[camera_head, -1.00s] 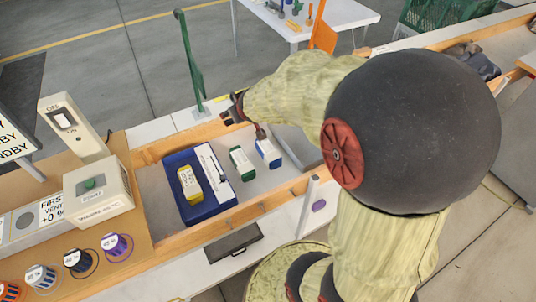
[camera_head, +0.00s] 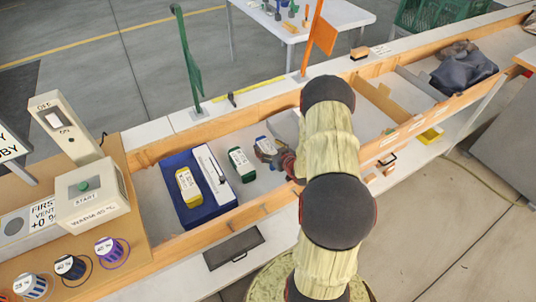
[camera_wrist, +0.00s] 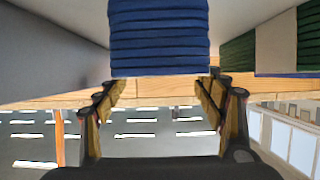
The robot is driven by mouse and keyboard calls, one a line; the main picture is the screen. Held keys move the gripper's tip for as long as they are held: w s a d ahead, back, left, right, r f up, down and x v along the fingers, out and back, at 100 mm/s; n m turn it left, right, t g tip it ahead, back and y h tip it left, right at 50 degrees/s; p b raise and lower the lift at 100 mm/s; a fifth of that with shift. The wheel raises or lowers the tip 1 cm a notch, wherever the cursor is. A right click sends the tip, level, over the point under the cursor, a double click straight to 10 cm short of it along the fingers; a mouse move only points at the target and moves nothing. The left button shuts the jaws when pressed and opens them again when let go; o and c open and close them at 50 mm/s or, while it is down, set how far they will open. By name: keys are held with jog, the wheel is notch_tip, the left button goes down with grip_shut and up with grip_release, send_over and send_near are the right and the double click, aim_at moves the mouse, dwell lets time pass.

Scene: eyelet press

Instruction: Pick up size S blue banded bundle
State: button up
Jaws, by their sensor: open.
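The blue banded bundle (camera_head: 265,145) lies in the wooden-sided tray, partly covered by my gripper. Its size mark is not readable. In the wrist view the stacked blue folds of the bundle (camera_wrist: 158,38) fill the top middle. My gripper (camera_head: 277,153) is at the bundle's right end, low in the tray. In the wrist view my open gripper (camera_wrist: 162,86) has one finger on each side of the bundle's line, with the near edge of the bundle about level with the fingertips. I cannot tell whether the fingers touch it.
A green bundle (camera_head: 241,163) lies just left of the blue one. A blue box (camera_head: 209,211) further left holds a yellow bundle (camera_head: 188,186) and a white-lidded part. The tray's wooden wall (camera_head: 225,217) runs along the front. A grey block (camera_head: 286,127) stands behind my gripper.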

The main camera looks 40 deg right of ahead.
aim_at(263, 142)
jog(key=b+x, duration=0.2)
jog(key=x, duration=0.3)
jog(key=shift+w, duration=0.45)
jog(key=shift+r, duration=0.1)
jog(key=shift+c, duration=1.4)
jog(key=c, duration=1.1)
jog(key=shift+r, duration=0.1)
jog(key=shift+c, duration=0.6)
